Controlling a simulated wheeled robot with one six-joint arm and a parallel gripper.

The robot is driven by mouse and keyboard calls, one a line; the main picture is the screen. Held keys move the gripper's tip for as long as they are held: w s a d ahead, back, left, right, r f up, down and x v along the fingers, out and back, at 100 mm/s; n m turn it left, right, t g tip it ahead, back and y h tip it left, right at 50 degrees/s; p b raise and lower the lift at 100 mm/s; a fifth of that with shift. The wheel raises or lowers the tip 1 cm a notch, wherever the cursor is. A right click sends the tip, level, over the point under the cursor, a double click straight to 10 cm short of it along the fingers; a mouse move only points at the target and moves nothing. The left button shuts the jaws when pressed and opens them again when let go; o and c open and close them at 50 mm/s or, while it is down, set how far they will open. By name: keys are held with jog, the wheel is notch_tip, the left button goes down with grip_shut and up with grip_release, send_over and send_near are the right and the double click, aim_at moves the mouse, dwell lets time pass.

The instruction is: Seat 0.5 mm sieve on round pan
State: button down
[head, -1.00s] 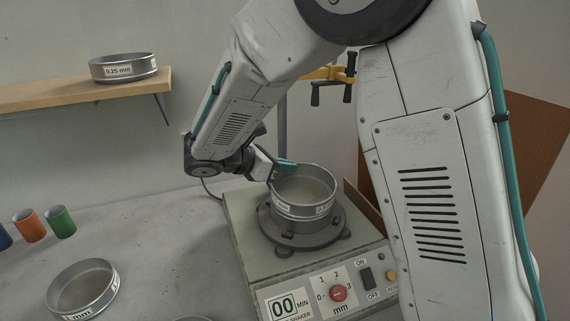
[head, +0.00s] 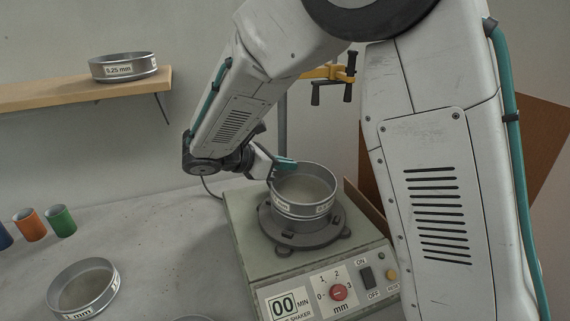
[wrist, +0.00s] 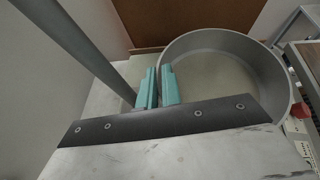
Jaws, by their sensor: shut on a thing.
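My gripper (head: 285,164) is shut on the rim of a round metal sieve (head: 304,189), at its back left side. The sieve is roughly level over the dark round base (head: 300,241) of the sieve shaker. Its label is partly hidden and too small to read. In the wrist view the teal fingers (wrist: 159,88) grip the left edge of the sieve (wrist: 225,70), which looks empty.
The shaker (head: 262,268) has a front panel with a red knob (head: 338,292). A sieve labelled mm (head: 84,287) lies on the bench at left, near orange (head: 30,225) and green cups (head: 61,220). A 0.25 mm sieve (head: 123,67) sits on the shelf (head: 60,92).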

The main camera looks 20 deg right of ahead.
jog(key=shift+f, duration=0.55)
dwell(0.5)
jog(key=c, duration=1.5)
grip_release()
jog(key=v, duration=0.7)
jog(key=shift+a+r, duration=0.1)
jog(key=shift+a, duration=0.3)
jog(key=shift+s, duration=0.1)
